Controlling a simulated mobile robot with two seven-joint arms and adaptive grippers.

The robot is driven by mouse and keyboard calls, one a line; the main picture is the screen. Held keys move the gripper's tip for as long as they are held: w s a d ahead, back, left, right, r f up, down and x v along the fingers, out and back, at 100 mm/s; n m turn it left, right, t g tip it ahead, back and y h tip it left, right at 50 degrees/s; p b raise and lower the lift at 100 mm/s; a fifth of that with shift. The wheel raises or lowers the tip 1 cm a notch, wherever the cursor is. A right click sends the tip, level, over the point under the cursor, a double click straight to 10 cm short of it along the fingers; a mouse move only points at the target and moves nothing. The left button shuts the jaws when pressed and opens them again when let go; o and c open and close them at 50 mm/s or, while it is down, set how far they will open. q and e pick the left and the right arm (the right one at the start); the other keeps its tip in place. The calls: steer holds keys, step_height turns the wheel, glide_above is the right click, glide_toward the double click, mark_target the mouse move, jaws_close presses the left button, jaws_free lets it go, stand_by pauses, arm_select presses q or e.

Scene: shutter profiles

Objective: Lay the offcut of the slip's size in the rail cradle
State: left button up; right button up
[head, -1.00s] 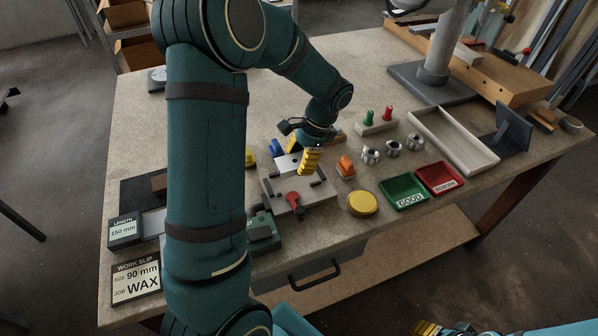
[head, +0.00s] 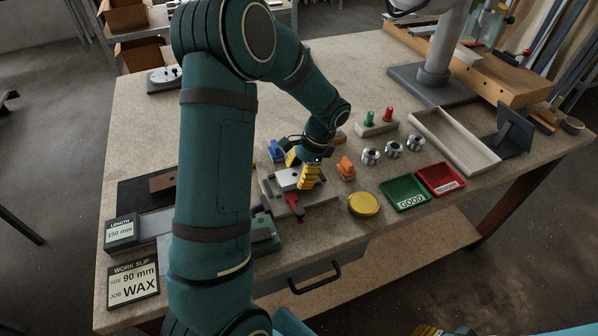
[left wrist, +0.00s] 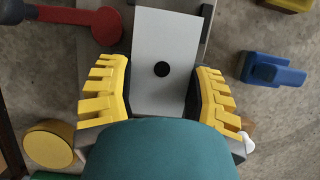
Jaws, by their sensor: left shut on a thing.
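The work slip (head: 134,281) at the front left of the bench reads size 90 mm, job WAX. My left gripper (head: 301,168) is shut on a pale flat plate (head: 286,180), which also shows in the left wrist view (left wrist: 165,28) with a round black spot between the yellow fingers. The plate is over a grey fixture (head: 318,196) with a red lever (head: 294,203); I cannot tell whether it touches. A long pale tray (head: 450,137) lies at the right. I cannot tell which thing is the rail cradle. My right gripper (head: 430,331) is cut off at the bottom edge.
A length display (head: 121,232) reads 150 mm beside a brown block (head: 163,182). A yellow disc (head: 363,204), an orange piece (head: 345,167), a green bin (head: 404,192) and a red bin (head: 441,178) stand right of the fixture. A blue piece (head: 276,151) is behind it.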

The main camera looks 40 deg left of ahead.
arm_select(q)
steer(key=o, duration=1.1)
steer(key=shift+o, duration=0.2)
steer(key=shift+r+p, duration=0.35)
steer(key=shift+r, duration=0.15)
steer(key=p+v, duration=0.2)
steer(key=v, duration=1)
